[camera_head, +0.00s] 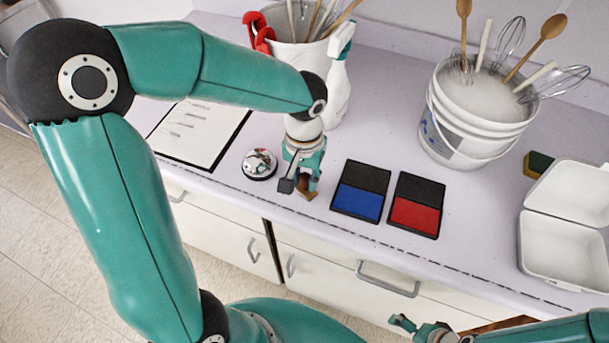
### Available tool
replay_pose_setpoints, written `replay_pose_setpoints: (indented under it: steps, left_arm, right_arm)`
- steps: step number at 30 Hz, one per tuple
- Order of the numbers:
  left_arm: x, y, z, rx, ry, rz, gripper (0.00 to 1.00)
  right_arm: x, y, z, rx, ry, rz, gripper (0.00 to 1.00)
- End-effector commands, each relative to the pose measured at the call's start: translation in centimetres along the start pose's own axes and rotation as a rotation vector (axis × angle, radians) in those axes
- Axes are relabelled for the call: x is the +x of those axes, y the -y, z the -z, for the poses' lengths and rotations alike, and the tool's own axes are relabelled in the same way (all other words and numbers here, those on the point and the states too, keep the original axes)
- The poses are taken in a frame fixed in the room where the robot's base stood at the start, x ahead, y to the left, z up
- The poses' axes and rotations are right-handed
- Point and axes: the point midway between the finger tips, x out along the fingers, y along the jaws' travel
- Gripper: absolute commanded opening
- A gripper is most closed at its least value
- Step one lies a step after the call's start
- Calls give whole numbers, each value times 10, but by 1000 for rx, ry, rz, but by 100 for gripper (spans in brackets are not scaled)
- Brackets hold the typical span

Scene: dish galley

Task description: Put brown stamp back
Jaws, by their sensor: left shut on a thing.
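My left gripper (302,183) points down over the front part of the counter and is shut on a small brown stamp (307,189). The fingers hide much of the stamp, and I cannot tell whether it touches the counter. To its right lie two open ink pads, a blue pad (358,202) and a red pad (414,215), each with a black lid behind. My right gripper (422,328) is low at the bottom edge, in front of the drawers. It is small and partly cut off, so its opening is unclear.
A silver desk bell (260,163) and a clipboard (201,135) lie left of the gripper. A white spray bottle (337,85) and a utensil bucket stand behind. A foamy bucket (468,148), a sponge (538,163) and an open white box (563,251) are on the right.

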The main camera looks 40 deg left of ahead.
Motion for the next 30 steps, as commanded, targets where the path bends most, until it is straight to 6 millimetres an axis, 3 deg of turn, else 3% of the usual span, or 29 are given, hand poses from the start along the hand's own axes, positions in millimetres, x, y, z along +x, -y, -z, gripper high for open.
replay_pose_setpoints:
  steps: [1,2,6,20,30]
  left_arm:
    - [3,0,0,0,0,0,4]
    - [2,0,0,0,0,0,30]
    - [1,0,0,0,0,0,52]
    - [-9,0,1,-1,-3,0,52]
    - [-72,0,1,0,-6,-2,52]
  right_arm:
    - [3,-1,0,0,0,0,100]
    - [2,-1,0,0,0,0,100]
    - [2,0,0,0,0,0,100]
    - [-1,0,0,0,0,0,100]
    - [-1,0,0,0,0,0,100]
